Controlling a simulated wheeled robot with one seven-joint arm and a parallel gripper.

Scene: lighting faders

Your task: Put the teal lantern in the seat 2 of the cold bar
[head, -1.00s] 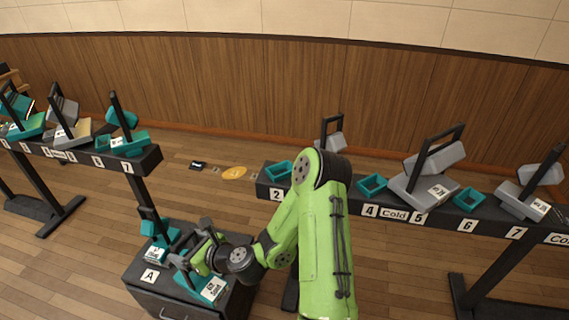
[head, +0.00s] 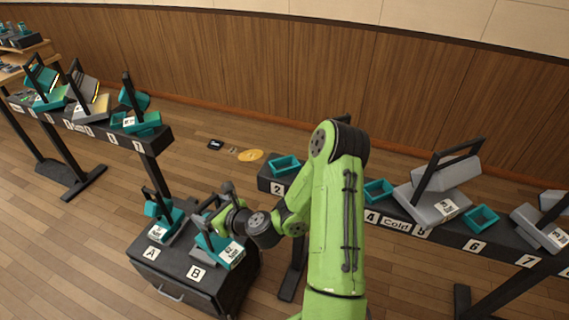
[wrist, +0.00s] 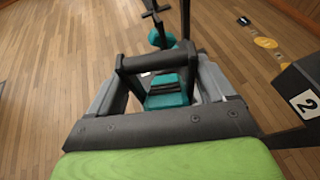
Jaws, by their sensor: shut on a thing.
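My gripper (head: 213,215) is shut on the black handle of a teal lantern (head: 220,248), which has a white label. The lantern appears just above the B side of the dark cabinet; the exact gap is hard to tell. In the wrist view its teal body (wrist: 168,92) shows beyond the dark handle bar. Seat 2 of the cold bar (head: 394,225) is at the bar's left end, by the "2" label (head: 277,188); an empty-looking teal open frame (head: 285,166) sits there. My arm hides the bar between 2 and 4.
Another teal lantern (head: 162,217) stands on the A side of the cabinet (head: 178,272). A grey lantern (head: 440,195) stands near seat 5. A second bar (head: 150,140) with lanterns is at left. Floor between the bars is open, with a yellow disc (head: 250,155).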

